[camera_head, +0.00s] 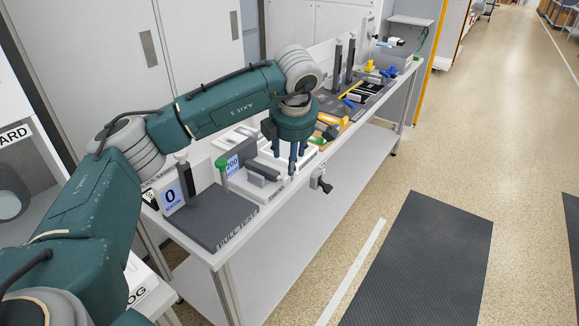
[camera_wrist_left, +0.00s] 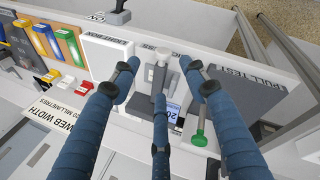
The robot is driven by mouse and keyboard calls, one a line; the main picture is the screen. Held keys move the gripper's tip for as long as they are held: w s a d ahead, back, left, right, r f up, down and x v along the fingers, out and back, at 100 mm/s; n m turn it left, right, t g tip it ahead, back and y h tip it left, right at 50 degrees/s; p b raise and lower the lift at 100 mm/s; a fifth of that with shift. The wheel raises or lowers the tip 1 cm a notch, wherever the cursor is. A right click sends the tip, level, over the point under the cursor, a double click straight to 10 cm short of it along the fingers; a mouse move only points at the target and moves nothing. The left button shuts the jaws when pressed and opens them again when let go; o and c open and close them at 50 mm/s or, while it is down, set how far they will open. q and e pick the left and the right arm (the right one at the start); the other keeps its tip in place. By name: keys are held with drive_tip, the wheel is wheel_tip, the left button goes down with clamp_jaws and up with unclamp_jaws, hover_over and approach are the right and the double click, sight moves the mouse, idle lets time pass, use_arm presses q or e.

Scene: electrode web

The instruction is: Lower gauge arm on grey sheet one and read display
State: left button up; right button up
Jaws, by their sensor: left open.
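The thickness gauge stands on a white base on the bench. Its small display (camera_head: 233,163) seems to read 200, and it also shows in the left wrist view (camera_wrist_left: 174,113), partly hidden. A green-topped lever (camera_head: 221,164) stands upright beside the display; its green knob (camera_wrist_left: 199,139) shows in the left wrist view. My left gripper (camera_head: 292,168) points down over the gauge's near end, its blue fingers spread and empty. In the left wrist view the grey gauge body (camera_wrist_left: 161,75) lies between the fingertips; contact cannot be told. I cannot pick out grey sheet one. My right gripper is not in view.
A dark grey pull test plate (camera_head: 212,217) with a display reading 0 (camera_head: 170,196) lies at the bench's near end. A black-handled switch (camera_head: 322,183) sits at the bench's front edge.

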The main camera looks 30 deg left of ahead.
use_arm(q)
drive_tip(key=shift+v, duration=1.65)
drive_tip(key=shift+d+f, duration=0.1)
